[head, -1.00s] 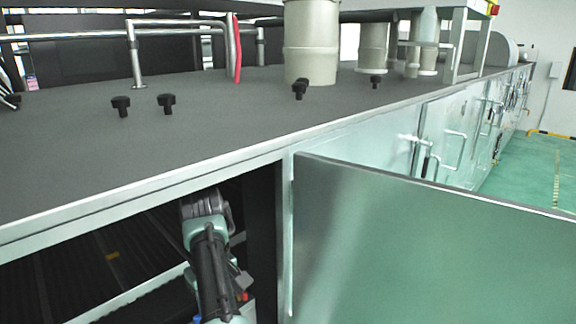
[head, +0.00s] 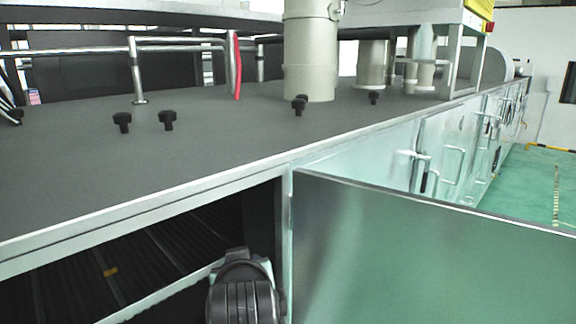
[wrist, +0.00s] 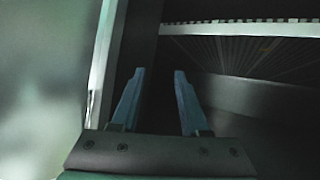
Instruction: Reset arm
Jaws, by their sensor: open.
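In the wrist view my gripper (wrist: 159,88) is open, with its two blue fingers apart and nothing between them. It points toward the dark inside of the cabinet, beside the pale door frame edge (wrist: 103,65). In the head view part of my arm shows at the bottom, in front of the cabinet opening; the fingers are hidden there. The cabinet door (head: 420,255) stands open to the right of the opening.
The grey cabinet top (head: 100,180) carries several black knobs and beige cylinders (head: 310,60). Inside the opening is a ribbed rack (head: 150,255) with a small yellow mark. Green floor lies free at the far right.

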